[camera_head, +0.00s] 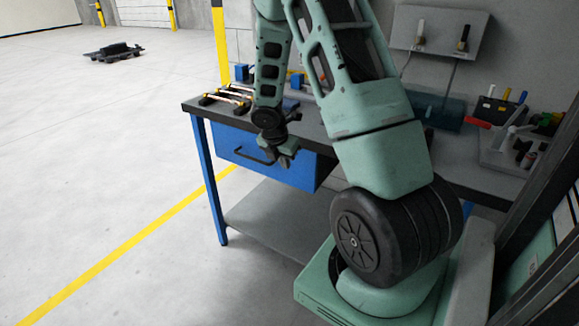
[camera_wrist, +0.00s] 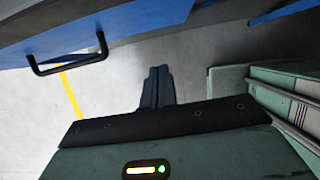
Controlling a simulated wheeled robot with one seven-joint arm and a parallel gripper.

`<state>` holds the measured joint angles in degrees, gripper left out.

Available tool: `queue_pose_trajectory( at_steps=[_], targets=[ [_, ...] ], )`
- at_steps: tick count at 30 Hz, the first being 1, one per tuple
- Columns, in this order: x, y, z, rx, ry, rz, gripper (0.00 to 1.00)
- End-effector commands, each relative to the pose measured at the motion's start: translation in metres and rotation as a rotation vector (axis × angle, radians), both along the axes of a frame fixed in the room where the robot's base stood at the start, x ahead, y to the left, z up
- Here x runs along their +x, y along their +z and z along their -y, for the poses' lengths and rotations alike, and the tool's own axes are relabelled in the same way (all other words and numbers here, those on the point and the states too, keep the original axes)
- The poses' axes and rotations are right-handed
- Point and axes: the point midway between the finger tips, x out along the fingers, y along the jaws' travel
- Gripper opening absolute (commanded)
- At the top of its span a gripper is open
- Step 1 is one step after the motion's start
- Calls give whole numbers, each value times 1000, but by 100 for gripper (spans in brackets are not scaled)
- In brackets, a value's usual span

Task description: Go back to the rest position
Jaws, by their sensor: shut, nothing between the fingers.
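My gripper (camera_head: 285,158) hangs in front of the workbench, near the blue drawer (camera_head: 235,147), in the head view. In the wrist view my gripper (camera_wrist: 157,72) shows its two fingers together with nothing between them. The drawer's black handle (camera_wrist: 68,64) is at the upper left of the wrist view, apart from the fingers. The copper tubes (camera_head: 236,92) lie on black and yellow supports at the left end of the grey bench top.
The workbench (camera_head: 198,107) has a lower shelf (camera_head: 275,215). Blue blocks, a tool holder (camera_head: 495,110) and a grey tray (camera_head: 500,158) stand on the bench. Open floor with a yellow line (camera_head: 130,243) lies left. A low dark cart (camera_head: 113,52) sits far off.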

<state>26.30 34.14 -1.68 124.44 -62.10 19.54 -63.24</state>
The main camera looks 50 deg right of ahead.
Motion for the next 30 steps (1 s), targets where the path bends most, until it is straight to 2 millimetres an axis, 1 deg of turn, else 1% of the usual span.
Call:
queue_pose_trajectory(
  at_steps=[1,6,16,17,19,20,23,24,25,26,27,28,29,30],
  targets=[
    [0,10,-3,-1,0,1,0],
    [-1,22,-9,0,1,0,0],
    [-1,24,-11,1,-1,0,0],
    [1,26,-15,3,-5,5,0],
    [5,32,-31,13,-30,26,0],
    [9,37,-42,20,-46,39,0],
    [17,56,-94,61,-134,99,0],
    [18,65,-121,85,-180,124,0],
    [18,72,-142,105,-217,144,0],
    [15,78,-163,125,-257,159,0],
    [11,87,-192,153,-308,180,0],
    [6,93,-212,174,-346,191,0],
    [0,100,-232,195,-385,201,0],
    [-9,108,-259,223,-436,211,0]
  ],
)
